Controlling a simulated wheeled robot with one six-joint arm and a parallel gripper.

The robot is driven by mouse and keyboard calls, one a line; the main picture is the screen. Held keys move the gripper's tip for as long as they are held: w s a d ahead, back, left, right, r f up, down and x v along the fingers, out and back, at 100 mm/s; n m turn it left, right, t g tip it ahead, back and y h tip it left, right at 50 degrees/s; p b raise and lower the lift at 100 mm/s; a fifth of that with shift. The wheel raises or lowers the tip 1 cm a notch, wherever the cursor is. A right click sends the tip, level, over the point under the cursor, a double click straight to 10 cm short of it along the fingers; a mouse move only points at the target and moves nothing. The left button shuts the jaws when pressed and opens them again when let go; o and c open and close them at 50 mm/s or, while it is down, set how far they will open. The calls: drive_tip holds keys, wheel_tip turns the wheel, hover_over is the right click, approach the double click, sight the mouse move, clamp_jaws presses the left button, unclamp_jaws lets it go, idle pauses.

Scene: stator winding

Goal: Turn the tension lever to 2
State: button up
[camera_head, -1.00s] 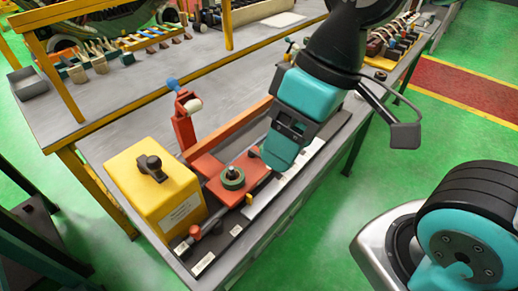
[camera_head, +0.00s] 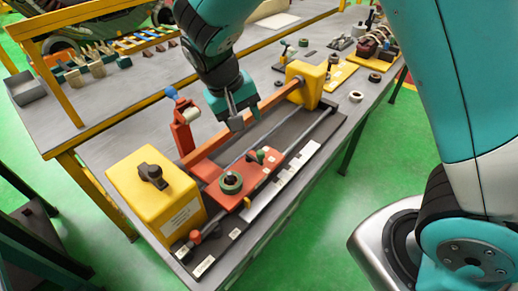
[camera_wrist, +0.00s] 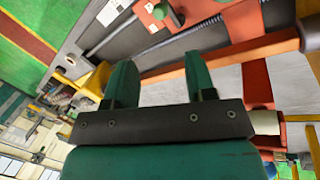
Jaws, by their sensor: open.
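The winding machine lies along the front bench edge. Its red plate (camera_head: 222,172) carries a green-rimmed round part (camera_head: 231,183) and a small green-and-dark piece (camera_head: 262,156). A red upright (camera_head: 184,128) with a blue ball and white roller (camera_head: 192,114) stands behind the plate. I cannot tell which part is the tension lever, and no "2" mark is readable. My gripper (camera_head: 236,122) is above the machine's long orange bar, right of the upright. In the wrist view, the green fingers of my gripper (camera_wrist: 164,78) are apart with nothing between them; the white roller (camera_wrist: 266,122) is at right.
A yellow box (camera_head: 150,195) with a black knob (camera_head: 152,174) stands at the machine's left end. A yellow block (camera_head: 306,84) stands at its far end. A yellow frame rail (camera_head: 150,95) runs behind. Small parts lie on the bench beyond the far end.

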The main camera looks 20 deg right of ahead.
sight(259, 152)
drive_tip(key=p+x, duration=0.2)
drive_tip(key=x, duration=1.1)
drive_tip(key=shift+p, duration=0.3)
drive_tip(key=shift+d, duration=0.1)
drive_tip(key=c, duration=0.9)
